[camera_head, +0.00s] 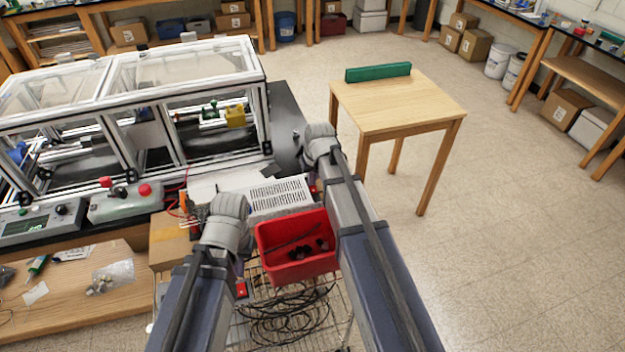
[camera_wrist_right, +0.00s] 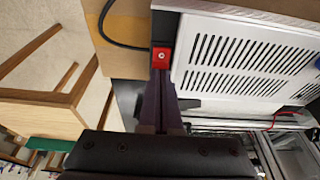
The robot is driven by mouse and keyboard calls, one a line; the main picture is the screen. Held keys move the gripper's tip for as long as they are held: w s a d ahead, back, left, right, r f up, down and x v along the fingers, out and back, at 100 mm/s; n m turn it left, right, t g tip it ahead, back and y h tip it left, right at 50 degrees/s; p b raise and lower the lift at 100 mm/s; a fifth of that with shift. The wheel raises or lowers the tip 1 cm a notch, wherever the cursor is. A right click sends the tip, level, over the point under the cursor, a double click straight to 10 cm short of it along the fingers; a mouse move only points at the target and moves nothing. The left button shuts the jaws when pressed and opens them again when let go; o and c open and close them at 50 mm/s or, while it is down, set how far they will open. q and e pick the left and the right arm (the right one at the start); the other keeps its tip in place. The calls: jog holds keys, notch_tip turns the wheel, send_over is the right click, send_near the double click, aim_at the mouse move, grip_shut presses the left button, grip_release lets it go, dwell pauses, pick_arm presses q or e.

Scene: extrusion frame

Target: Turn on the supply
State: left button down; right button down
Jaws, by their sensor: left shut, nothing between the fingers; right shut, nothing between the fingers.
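The supply is a white box with slotted vents (camera_head: 280,195) on the bench behind the red bin. It fills the upper right of the right wrist view (camera_wrist_right: 245,55). A small red part with a pale round spot (camera_wrist_right: 162,57) sits at the box's edge in that view; I cannot tell for sure that it is the switch. My right gripper (camera_wrist_right: 161,75) is shut and empty, its tips at or just in front of this red part; contact is unclear. My left gripper (camera_head: 225,215) is shut and empty, left of the supply; its fingers are mostly hidden by the wrist.
A red bin (camera_head: 297,262) with dark parts stands in front of the supply, between my arms. A framed clear enclosure (camera_head: 190,75) stands behind at left. A grey box with a red button (camera_head: 125,205) is at left.

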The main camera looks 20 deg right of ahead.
jog(key=shift+w+f, duration=0.25)
jog(key=shift+w, duration=0.05)
jog(key=shift+w+f+g, duration=0.1)
jog(key=shift+w+g, duration=0.05)
jog(key=shift+g, duration=0.45)
jog(key=shift+a+g, duration=0.1)
jog(key=shift+g, duration=0.2)
pick_arm(q)
jog(key=shift+s+f, duration=0.15)
jog(key=shift+s, duration=0.1)
pick_arm(e)
jog(key=shift+s+f+g, duration=0.15)
jog(key=shift+s+g, duration=0.05)
jog(key=shift+g, duration=0.1)
pick_arm(q)
jog(key=shift+s+b, duration=0.1)
jog(key=shift+b, duration=0.2)
pick_arm(e)
jog(key=shift+s, duration=0.1)
jog(key=shift+s+a, duration=0.1)
jog(key=shift+s, duration=0.05)
